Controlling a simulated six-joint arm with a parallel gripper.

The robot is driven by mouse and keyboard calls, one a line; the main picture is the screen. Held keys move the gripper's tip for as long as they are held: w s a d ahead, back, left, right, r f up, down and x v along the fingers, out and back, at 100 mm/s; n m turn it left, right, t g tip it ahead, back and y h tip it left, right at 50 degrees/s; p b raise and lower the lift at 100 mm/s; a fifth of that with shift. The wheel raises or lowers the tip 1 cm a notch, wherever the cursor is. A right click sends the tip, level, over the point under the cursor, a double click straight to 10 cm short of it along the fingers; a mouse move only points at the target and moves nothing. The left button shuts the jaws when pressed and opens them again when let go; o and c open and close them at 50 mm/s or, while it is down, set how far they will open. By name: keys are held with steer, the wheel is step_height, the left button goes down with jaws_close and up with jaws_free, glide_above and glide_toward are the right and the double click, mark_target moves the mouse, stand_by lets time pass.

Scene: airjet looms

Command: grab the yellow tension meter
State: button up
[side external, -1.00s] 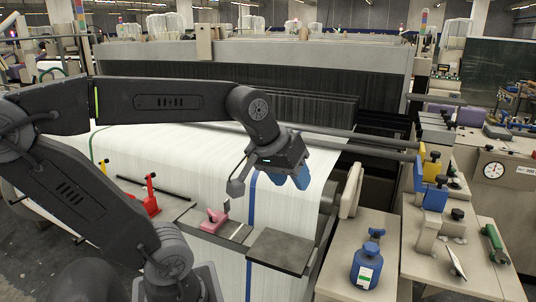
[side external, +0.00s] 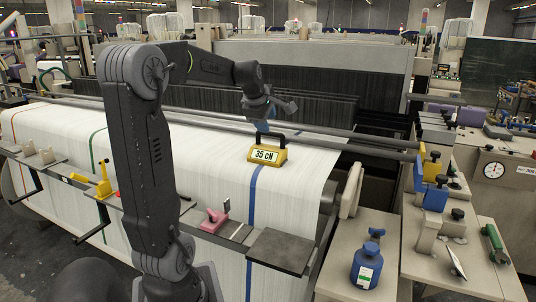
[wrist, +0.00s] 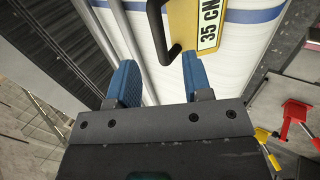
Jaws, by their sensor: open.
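The yellow tension meter (side external: 267,155) stands on the white warp sheet (side external: 190,150), on the blue stripe. It has a black handle on top and a display reading "35 CN". My gripper (side external: 262,126) is just behind and above the handle in the side view, with its fingers partly hidden. In the wrist view my gripper (wrist: 158,62) is open, its two blue fingers apart and nothing between them. The meter (wrist: 182,22) lies beyond the fingertips there, cut off by the top edge, and its black handle (wrist: 157,30) is in front of the gap.
Grey rods (side external: 330,140) run across the loom behind the meter. A pink clamp (side external: 213,219) and a yellow clamp (side external: 102,186) sit along the front rail. A blue bottle (side external: 367,266) stands on the bench at right. The cloth around the meter is clear.

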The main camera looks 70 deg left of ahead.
mark_target(273, 134)
steer(key=x, duration=0.7)
steer(key=shift+w+d+f, duration=0.15)
steer(key=shift+w, duration=0.2)
jaws_close()
stand_by(0.4)
